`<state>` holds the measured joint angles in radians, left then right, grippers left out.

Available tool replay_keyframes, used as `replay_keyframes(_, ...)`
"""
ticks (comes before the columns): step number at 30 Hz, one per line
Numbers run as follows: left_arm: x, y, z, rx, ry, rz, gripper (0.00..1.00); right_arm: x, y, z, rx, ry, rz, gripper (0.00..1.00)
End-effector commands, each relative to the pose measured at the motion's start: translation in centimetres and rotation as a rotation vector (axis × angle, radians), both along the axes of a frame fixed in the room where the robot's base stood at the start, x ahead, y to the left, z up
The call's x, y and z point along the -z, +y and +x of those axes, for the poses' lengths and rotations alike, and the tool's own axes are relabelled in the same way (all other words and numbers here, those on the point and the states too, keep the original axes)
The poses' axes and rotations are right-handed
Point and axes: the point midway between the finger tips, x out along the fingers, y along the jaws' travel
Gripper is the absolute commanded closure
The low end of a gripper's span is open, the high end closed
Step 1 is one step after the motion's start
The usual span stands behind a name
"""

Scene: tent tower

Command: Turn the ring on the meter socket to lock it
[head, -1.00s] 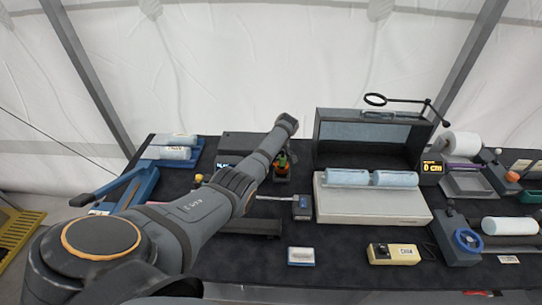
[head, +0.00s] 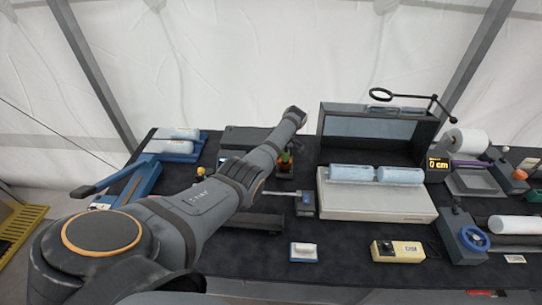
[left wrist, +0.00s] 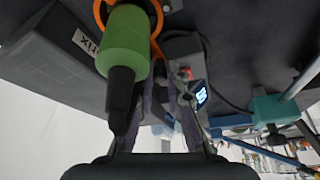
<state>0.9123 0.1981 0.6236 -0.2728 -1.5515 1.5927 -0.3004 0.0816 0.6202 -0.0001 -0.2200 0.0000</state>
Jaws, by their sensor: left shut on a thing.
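In the left wrist view an orange ring (left wrist: 157,18) encircles a green cylinder (left wrist: 123,45) with a black tip. The green and orange piece (head: 285,160) also shows small in the head view, beside my left arm. My left gripper (left wrist: 167,88) has its two fingers close together beside the green cylinder. It is shut on the edge of the orange ring, though the contact is partly hidden. In the head view the gripper itself is hidden by the arm. How far the ring is turned is not clear.
A grey box (left wrist: 60,60) stands close on the left in the wrist view. On the table, a white-based unit with blue rolls (head: 375,205) stands to the right. A small grey block with a rod (head: 304,203) lies nearby.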

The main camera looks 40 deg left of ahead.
Motion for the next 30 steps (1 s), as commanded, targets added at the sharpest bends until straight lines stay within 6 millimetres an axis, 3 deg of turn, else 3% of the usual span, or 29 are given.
replay_keyframes(5,0.0,-0.1,0.0,0.001,0.001,-0.002,1.0,0.0,0.1,0.0,0.001,0.0,0.002,0.6)
replay_keyframes(6,0.0,-0.1,0.0,0.001,0.001,-0.002,0.84,0.0,0.2,0.0,0.001,0.0,0.002,0.6)
replay_keyframes(11,0.0,-0.1,0.0,0.001,0.001,-0.002,0.64,0.0,0.3,0.0,0.002,0.0,0.004,0.6)
replay_keyframes(22,-0.7,-0.3,0.1,0.001,-0.001,-0.001,0.64,0.0,0.0,0.1,0.001,-0.001,0.0,0.6)
replay_keyframes(30,-6.4,-2.7,0.6,0.003,-0.003,-0.002,0.64,0.0,0.1,0.0,0.001,0.0,0.001,0.6)
